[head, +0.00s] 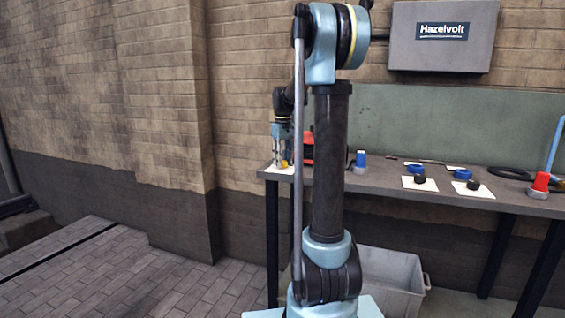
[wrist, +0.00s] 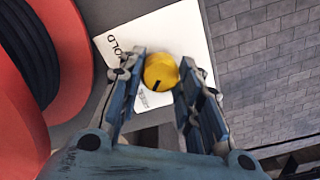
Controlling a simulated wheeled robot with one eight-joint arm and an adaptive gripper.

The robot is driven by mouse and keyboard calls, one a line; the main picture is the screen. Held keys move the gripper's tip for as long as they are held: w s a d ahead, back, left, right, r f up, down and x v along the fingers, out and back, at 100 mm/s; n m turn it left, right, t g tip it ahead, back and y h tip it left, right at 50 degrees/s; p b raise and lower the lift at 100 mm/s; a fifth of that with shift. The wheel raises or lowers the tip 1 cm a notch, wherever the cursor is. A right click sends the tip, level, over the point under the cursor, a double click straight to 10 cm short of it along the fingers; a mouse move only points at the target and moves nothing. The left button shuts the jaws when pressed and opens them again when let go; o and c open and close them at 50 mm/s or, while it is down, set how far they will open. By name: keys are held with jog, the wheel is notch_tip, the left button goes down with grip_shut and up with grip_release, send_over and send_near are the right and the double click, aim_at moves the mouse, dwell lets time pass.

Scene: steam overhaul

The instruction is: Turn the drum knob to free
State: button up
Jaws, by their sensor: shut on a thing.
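The drum knob (wrist: 161,71) is a round yellow knob with a black pointer mark. In the wrist view it sits over a white card (wrist: 181,32), where the word "HOLD" is readable beyond it and a smaller word nearer me is too blurred to read. The black mark lies on the side of the knob nearer my gripper. My gripper (wrist: 160,80) is shut on the knob, one finger on each side. In the head view my gripper (head: 283,160) is at the left end of the bench, pointing down, with a bit of yellow below it.
A red drum (wrist: 60,60) with dark winding stands close on the left in the wrist view. The bench (head: 390,188) holds blue and black parts on white cards (head: 420,184) to the right. A grey bin (head: 390,280) stands below. Open paved floor lies left of the bench.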

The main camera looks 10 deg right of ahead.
aim_at(283, 161)
jog(key=shift+w, duration=0.15)
jog(key=o, duration=1.1)
notch_tip(283, 161, up, 12)
jog(key=shift+f, duration=0.1)
dwell(0.4)
jog(key=s+f+m+t, duration=0.1)
jog(key=s+f, duration=0.4)
jog(key=s, duration=0.6)
jog(key=s+f+m, duration=0.1)
jog(key=s+f, duration=0.4)
jog(key=s, duration=0.5)
jog(key=s+f+m, duration=0.1)
jog(key=s+f, duration=0.4)
jog(key=f, duration=0.1)
jog(key=s+f+m, duration=0.1)
jog(key=s+f, duration=0.4)
jog(key=s+f+m+t, duration=0.1)
jog(key=s+f, duration=0.5)
jog(key=shift+s+d+f, duration=0.1)
jog(key=shift+d+f, duration=0.2)
